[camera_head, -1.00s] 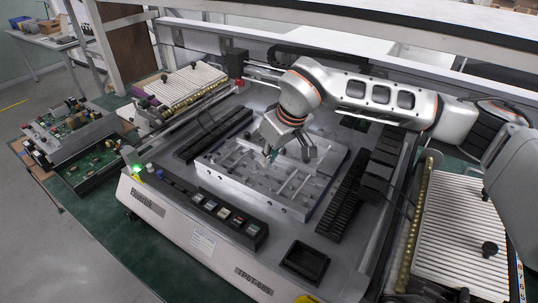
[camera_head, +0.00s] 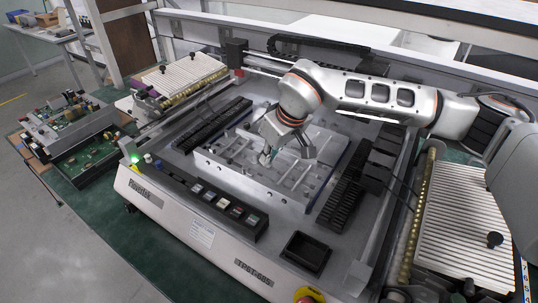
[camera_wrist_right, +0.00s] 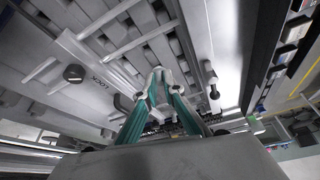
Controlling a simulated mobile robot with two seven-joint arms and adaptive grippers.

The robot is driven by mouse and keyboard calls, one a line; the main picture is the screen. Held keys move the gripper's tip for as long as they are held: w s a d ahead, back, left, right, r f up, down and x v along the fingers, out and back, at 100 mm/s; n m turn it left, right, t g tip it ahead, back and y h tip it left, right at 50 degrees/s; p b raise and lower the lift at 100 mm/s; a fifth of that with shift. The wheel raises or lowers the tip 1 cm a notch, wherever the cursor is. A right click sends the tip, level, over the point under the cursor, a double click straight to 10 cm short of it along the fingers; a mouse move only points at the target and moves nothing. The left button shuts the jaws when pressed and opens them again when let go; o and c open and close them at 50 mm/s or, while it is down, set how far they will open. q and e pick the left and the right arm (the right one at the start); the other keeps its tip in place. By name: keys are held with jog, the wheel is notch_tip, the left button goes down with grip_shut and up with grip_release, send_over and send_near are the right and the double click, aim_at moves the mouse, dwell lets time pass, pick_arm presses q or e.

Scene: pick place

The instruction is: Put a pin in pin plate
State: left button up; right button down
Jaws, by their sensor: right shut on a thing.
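The pin plate (camera_head: 230,166) is a silver slotted block in the middle of the machine bed in the head view. It also fills the upper left of the right wrist view (camera_wrist_right: 105,45). My right gripper (camera_head: 268,158) points down over the middle of the plate. In the wrist view its teal fingers (camera_wrist_right: 158,78) meet at the tips. They are shut on a small pale piece, seemingly the pin (camera_wrist_right: 157,72), mostly hidden by the fingertips. I cannot tell whether it touches the plate. My left gripper is out of view.
Black racks flank the plate at left (camera_head: 213,125) and right (camera_head: 342,195). A black square tray (camera_head: 306,252) and a button panel (camera_head: 220,205) lie in front. Ribbed white covers stand at left (camera_head: 182,78) and right (camera_head: 465,215). Circuit boards (camera_head: 85,145) lie far left.

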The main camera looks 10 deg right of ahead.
jog(key=shift+f, duration=0.1)
dwell(0.6)
jog(key=c, duration=2.1)
grip_release()
jog(key=c, duration=0.3)
jog(key=shift+c, duration=0.2)
